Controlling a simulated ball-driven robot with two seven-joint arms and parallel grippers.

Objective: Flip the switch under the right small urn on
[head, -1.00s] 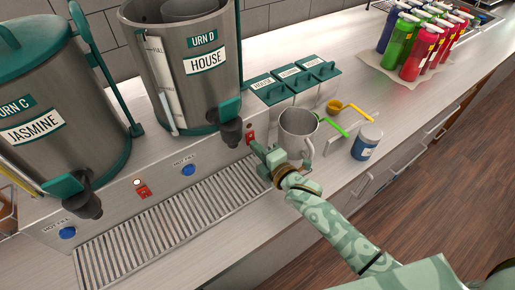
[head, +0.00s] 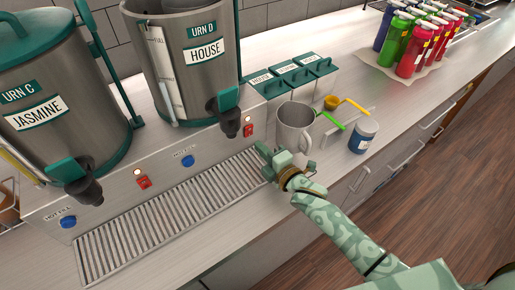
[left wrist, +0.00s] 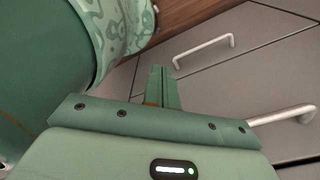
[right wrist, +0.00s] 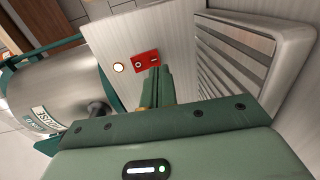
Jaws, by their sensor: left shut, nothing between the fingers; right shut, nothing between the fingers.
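The right urn, labelled URN D HOUSE (head: 205,55), stands on the steel base behind the drip grate. Its red switch (head: 249,130) is on the base front, right of the black spout, with a small lamp (head: 248,119) above it that glows whitish. In the right wrist view the red switch (right wrist: 146,60) and lit lamp (right wrist: 119,67) show just beyond the fingertips. My right gripper (head: 262,149) is shut and empty, a little below the switch and apart from it in the head view. My left gripper (left wrist: 163,70) is shut and empty, in front of grey cabinet fronts.
The drip grate (head: 165,220) lies in front. Blue buttons sit along the base.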

